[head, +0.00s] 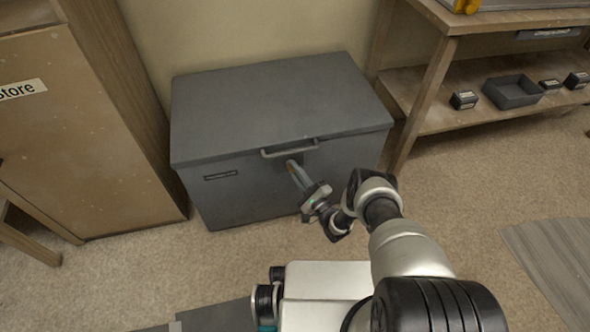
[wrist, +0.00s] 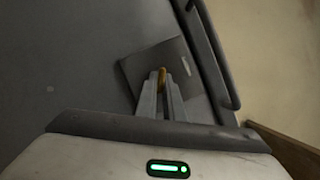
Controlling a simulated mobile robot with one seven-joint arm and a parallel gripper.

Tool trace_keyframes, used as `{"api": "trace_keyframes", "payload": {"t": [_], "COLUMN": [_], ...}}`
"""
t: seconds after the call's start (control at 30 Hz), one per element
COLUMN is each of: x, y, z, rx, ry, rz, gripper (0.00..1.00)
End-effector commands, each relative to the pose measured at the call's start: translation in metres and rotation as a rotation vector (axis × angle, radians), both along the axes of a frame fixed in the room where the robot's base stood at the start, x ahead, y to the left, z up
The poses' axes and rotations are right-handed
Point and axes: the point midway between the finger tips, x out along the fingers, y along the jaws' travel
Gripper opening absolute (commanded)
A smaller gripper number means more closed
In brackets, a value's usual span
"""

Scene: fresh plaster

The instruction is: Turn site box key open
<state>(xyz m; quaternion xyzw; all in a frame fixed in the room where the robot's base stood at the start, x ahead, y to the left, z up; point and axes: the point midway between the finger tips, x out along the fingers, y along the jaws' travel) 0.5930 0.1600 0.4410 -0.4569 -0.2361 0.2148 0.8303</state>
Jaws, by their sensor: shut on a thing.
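The site box (head: 270,115) is a dark grey chest against the wall, its lid down, with a bar handle (head: 289,147) at the front edge of the lid. My gripper (head: 293,167) reaches to the box front just below that handle. The fingers hide much of the key, and the keyhole cannot be made out. The handle also shows in the wrist view (wrist: 217,60), to the right of the fingers.
A wooden cabinet (head: 85,130) marked "Store" stands close on the left of the box. A wooden shelf unit (head: 440,85) on the right holds a dark open tray (head: 513,92) and small dark boxes.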

Motion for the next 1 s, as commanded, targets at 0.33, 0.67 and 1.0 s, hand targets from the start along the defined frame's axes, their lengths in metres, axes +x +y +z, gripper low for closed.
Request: {"api": "trace_keyframes", "payload": {"t": [0.33,0.67,1.0], "x": [0.0004,0.0004,0.0016], "y": [-0.0001,-0.0001,-0.0044], "z": [0.0007,0.0004,0.0015], "rx": [0.005,0.003,-0.070], "ry": [0.000,0.001,-0.019], "rz": [-0.002,-0.001,-0.010], "gripper": [0.00,0.27,0.27]}}
